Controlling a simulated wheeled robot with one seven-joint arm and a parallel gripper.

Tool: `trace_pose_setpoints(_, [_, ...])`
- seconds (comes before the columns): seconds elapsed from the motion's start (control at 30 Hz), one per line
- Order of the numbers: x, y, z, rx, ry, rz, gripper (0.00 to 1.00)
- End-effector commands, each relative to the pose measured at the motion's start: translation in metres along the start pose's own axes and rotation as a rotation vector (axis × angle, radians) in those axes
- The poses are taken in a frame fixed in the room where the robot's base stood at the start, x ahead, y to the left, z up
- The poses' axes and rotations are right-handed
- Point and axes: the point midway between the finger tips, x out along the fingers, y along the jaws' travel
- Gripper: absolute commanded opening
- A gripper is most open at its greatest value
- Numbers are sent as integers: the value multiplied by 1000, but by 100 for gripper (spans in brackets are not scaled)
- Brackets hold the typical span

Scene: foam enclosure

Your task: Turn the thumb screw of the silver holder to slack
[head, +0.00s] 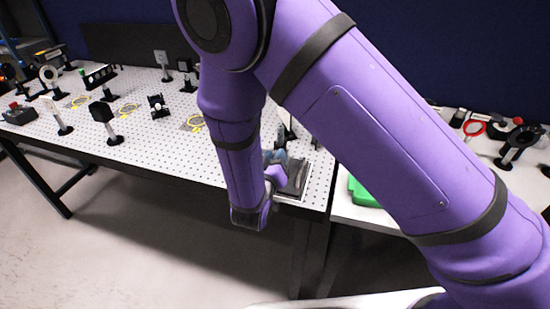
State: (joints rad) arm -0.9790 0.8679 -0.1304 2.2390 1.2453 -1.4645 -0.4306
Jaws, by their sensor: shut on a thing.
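My gripper (276,158) is at the near right corner of the perforated table, partly hidden by my own purple wrist. Its bluish-grey fingers are closed beside a small upright post holder (283,134), which looks to be the silver holder. My forearm covers most of this holder. The thumb screw is too small and too covered to make out; the grip is where it would sit. A dark flat plate (296,178) lies on the table just right of the fingers.
A red-buttoned box (18,113) stands far left. On the right bench are a green thing (362,192) and a red ring (474,128).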

Motion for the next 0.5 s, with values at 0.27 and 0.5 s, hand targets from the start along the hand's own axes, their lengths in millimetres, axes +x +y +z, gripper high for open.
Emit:
trace_pose_setpoints(0.27, [-1, -1, 0, -264, 0, -3, 4])
trace_pose_setpoints(0.5, [-1, 0, 0, -493, 0, -2, 4])
